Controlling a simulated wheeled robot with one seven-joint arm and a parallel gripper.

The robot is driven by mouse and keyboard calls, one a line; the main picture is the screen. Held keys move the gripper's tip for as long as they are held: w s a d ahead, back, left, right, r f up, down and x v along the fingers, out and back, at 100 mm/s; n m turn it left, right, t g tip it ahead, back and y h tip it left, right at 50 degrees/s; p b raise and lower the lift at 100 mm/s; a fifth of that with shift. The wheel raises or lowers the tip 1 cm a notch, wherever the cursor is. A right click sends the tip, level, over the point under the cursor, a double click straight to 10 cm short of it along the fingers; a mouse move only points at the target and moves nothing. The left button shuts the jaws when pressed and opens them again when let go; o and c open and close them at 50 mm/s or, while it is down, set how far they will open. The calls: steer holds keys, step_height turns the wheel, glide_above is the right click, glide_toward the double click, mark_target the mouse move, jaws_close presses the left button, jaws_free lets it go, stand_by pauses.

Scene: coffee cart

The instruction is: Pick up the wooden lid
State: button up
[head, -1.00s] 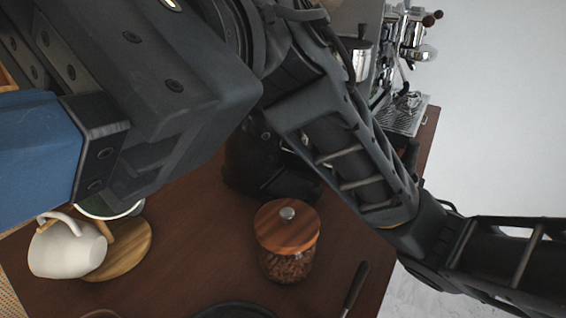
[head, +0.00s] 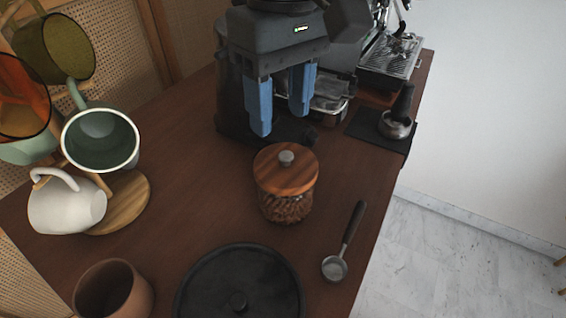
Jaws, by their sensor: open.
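The wooden lid (head: 286,178) is round and brown with a small metal knob (head: 286,157) on top. It sits on a glass jar (head: 285,208) filled with coffee beans, near the middle of the table in the head view. My gripper (head: 281,110) hangs behind the jar in the picture, with its two blue fingers spread apart and pointing down. Nothing is between the fingers. They appear apart from the lid and its knob.
A mug rack with mugs, including a white mug (head: 66,206), stands left. A brown cup (head: 113,291), black round lid (head: 240,287) and scoop (head: 336,266) lie in front. A tamper (head: 397,122) and espresso machine (head: 391,58) are behind.

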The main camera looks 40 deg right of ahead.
mark_target(287, 155)
steer(key=shift+w+d+f, duration=0.1)
steer(key=shift+d, duration=0.35)
steer(key=shift+d+f, duration=0.1)
steer(key=shift+f, duration=0.2)
steer(key=shift+f+p, duration=0.75)
steer(key=shift+f, duration=2.75)
jaws_close()
